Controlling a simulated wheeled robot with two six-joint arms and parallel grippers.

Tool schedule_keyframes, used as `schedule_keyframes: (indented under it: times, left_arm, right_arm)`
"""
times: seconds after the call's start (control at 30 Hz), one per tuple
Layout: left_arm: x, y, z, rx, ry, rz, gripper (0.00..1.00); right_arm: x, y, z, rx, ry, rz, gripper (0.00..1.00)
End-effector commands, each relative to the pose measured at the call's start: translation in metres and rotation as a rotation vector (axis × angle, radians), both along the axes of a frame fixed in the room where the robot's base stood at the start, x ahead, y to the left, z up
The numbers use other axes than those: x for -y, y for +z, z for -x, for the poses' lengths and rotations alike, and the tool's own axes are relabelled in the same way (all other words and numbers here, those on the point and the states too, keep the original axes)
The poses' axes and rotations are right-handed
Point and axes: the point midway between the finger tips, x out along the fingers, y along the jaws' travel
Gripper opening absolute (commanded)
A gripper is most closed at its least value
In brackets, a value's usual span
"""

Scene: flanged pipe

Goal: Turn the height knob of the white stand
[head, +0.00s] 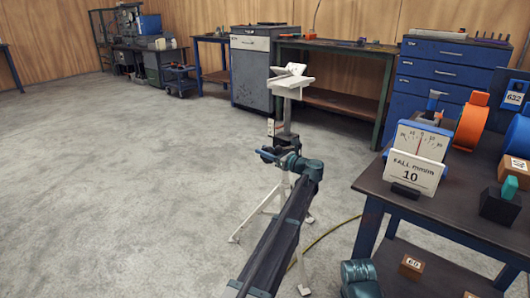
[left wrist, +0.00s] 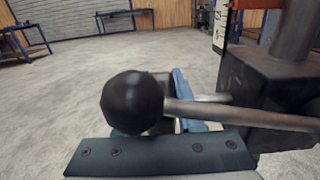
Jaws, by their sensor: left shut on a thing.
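The white stand (head: 292,87) is upright on the floor in the head view, with a V-shaped top, a grey post and splayed white legs. Its dark collar block (left wrist: 262,85) and post (left wrist: 296,30) are at the right of the left wrist view. The height knob (left wrist: 133,102) is a black ball on a metal bar running to the block. My left gripper (head: 270,156) is at the collar and shut on the knob; it also shows in the left wrist view (left wrist: 160,108). The ball hides part of the fingers. My right gripper is not seen.
A dark table (head: 445,205) at the right holds a dial gauge (head: 421,139), a sign and an orange flanged part (head: 471,122). A yellow cable (head: 330,232) lies on the floor by the stand. Benches and cabinets line the back wall. The floor at left is clear.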

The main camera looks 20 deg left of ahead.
Motion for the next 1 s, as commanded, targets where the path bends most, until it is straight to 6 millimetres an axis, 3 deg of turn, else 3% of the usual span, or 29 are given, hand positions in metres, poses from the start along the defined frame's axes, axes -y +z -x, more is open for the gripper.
schedule_keyframes:
  times: [0.47, 1.0]
  left_arm:
    - [-0.005, 0.000, 0.002, 0.021, 0.012, -0.064, 0.00]
    - [0.005, 0.005, 0.004, 0.147, 0.009, -0.404, 0.00]
  right_arm:
    - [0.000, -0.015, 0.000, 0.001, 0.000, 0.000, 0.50]
    - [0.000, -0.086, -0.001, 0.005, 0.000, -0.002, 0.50]
